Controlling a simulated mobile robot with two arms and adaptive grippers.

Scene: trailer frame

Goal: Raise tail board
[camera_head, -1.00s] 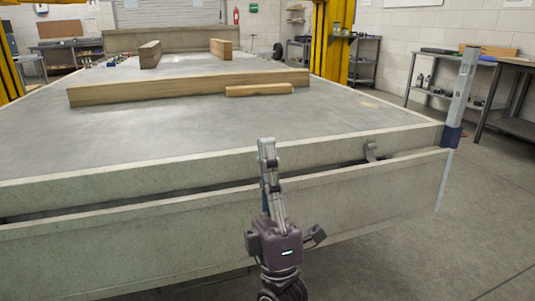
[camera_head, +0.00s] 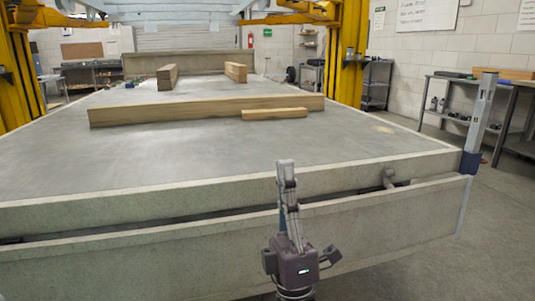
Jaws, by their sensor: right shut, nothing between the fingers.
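The tail board (camera_head: 120,268) is a long pale grey panel across the rear of the trailer bed (camera_head: 60,165). It hangs below the bed's edge, with a dark gap between its top and the bed. My right gripper (camera_head: 286,168) is in front of the middle of the board, pointing up, its fingers shut and empty. Its tips overlap the bed's rear edge in the picture; I cannot tell whether they touch the board. A small metal latch (camera_head: 389,179) sits at the gap to the right. My left gripper is not in view.
A metal corner post (camera_head: 484,108) stands at the bed's right rear corner. Timber beams (camera_head: 205,110) lie on the bed. Yellow lift columns (camera_head: 348,55) stand on both sides. A workbench and shelves (camera_head: 450,95) are at right. The floor (camera_head: 475,255) at right is clear.

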